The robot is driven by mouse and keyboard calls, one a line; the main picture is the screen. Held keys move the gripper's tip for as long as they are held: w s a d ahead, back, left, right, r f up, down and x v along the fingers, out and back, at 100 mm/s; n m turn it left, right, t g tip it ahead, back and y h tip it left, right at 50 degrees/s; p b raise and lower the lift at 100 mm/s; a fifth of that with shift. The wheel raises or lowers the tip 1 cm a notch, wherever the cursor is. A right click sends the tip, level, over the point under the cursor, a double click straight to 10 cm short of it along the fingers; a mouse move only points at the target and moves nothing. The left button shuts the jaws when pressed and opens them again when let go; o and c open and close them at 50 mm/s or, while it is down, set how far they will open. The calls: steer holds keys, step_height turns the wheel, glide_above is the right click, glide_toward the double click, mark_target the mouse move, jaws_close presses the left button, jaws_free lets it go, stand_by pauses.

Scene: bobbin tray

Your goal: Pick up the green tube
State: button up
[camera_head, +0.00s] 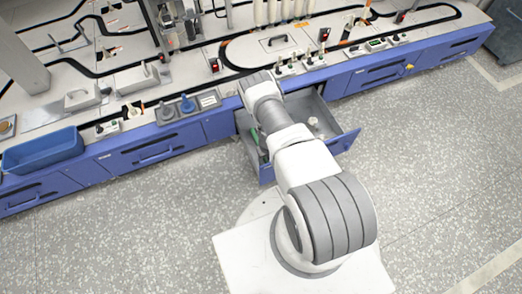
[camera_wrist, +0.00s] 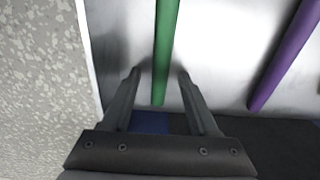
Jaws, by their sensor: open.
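In the wrist view the green tube (camera_wrist: 165,50) stretches from the top edge down to between the fingers of my gripper (camera_wrist: 158,74). The gripper is open, with one finger on each side of the tube's near end. A gap shows between the tube and each finger, and I cannot tell the height between them. In the head view a small part of the green tube (camera_head: 257,138) shows inside the open drawer (camera_head: 346,143), left of my arm. My arm hides the gripper and much of the drawer there.
A purple tube (camera_wrist: 285,55) lies to the right of the green one in the wrist view. The drawer's pale side wall (camera_wrist: 88,50) is close on the left.

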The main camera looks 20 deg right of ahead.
steer(key=shift+c, duration=0.2)
jaws_close()
